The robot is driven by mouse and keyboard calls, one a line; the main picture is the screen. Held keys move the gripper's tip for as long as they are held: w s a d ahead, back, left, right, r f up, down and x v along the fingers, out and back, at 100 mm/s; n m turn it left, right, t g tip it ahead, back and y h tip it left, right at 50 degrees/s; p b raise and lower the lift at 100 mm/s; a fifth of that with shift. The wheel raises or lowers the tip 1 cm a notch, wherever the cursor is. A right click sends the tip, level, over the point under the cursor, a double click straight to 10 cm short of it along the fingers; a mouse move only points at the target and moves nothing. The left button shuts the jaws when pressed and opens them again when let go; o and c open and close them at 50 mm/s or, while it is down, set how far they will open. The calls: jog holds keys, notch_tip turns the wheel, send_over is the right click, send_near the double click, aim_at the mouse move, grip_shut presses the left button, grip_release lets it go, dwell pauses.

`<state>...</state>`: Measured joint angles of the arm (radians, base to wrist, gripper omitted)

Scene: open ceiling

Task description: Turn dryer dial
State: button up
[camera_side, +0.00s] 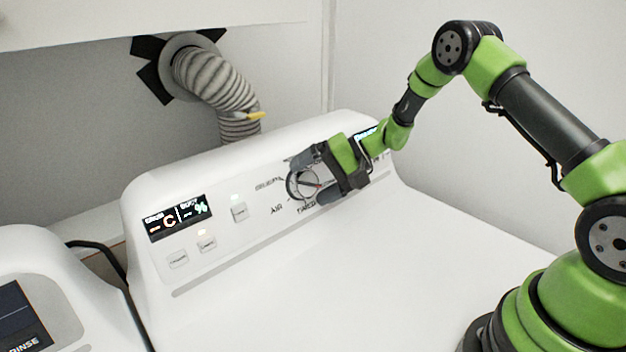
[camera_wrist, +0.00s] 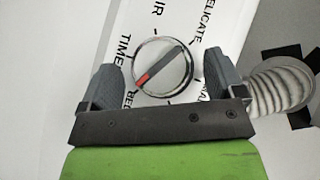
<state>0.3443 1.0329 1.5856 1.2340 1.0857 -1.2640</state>
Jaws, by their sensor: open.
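The dryer dial (camera_side: 301,184) is a round knob on the dryer's sloped control panel, with labels around it. In the wrist view the dial (camera_wrist: 163,66) is silver with a dark grip bar and a red end pointing to the lower left, between the TIME and the partly hidden lower label. My gripper (camera_side: 318,174) is at the dial, with its fingers on either side in the side view. In the wrist view my gripper (camera_wrist: 160,85) is open, one finger left and one right of the dial, with gaps visible. Whether the fingertips reach the dial's depth is unclear.
The white dryer (camera_side: 400,260) has a lit display (camera_side: 178,218) and several buttons left of the dial. A ribbed vent hose (camera_side: 205,75) runs behind the panel; it also shows in the wrist view (camera_wrist: 280,88). Another white appliance (camera_side: 50,300) stands at lower left.

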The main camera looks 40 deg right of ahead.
jog(key=v, duration=0.9)
jog(key=shift+r, duration=0.25)
jog(key=shift+s+d, duration=0.15)
jog(key=s+a+r+n+g+h, duration=0.1)
jog(key=s+a+r+n+h, duration=0.1)
jog(key=s+a+r, duration=0.4)
jog(key=s+a+r+n+g+h, duration=0.1)
jog(key=s+a+r+g+h, duration=0.2)
jog(key=s+r, duration=0.55)
jog(key=s+a+t+h, duration=0.1)
jog(key=s+t, duration=0.3)
jog(key=s, duration=0.4)
jog(key=shift+s+r+h, duration=0.2)
jog(key=shift+r+h, duration=0.05)
jog(key=shift+h, duration=0.35)
